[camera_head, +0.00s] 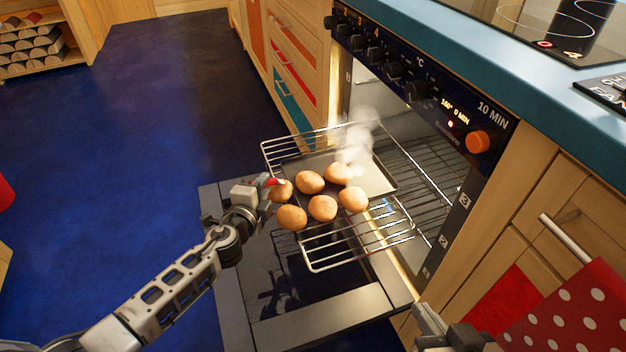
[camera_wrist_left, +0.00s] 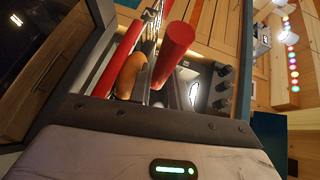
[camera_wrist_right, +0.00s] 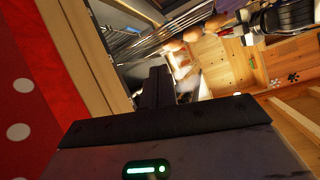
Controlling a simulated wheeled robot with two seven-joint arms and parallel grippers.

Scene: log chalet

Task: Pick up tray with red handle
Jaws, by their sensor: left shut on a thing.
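The tray (camera_head: 374,178) is a dark flat baking tray with several round brown buns (camera_head: 323,207) on it. It sits on a wire rack drawn out of the open oven, and white steam rises over its far side. A bit of red handle (camera_head: 275,182) shows at the tray's left edge. My left gripper (camera_head: 262,188) is shut on this handle; its fingers are largely hidden. Red handle parts show close up in the left wrist view (camera_wrist_left: 174,48), beside a bun (camera_wrist_left: 130,76). My right gripper (camera_wrist_right: 155,88) is shut and empty, low at the right in the head view (camera_head: 450,335).
The oven door (camera_head: 330,325) lies folded down under the rack (camera_head: 345,262). The oven front with knobs (camera_head: 390,70) and the blue counter (camera_head: 480,60) stand at the right. A red polka-dot cloth (camera_head: 570,315) is near my right gripper. Blue floor (camera_head: 120,150) at the left is clear.

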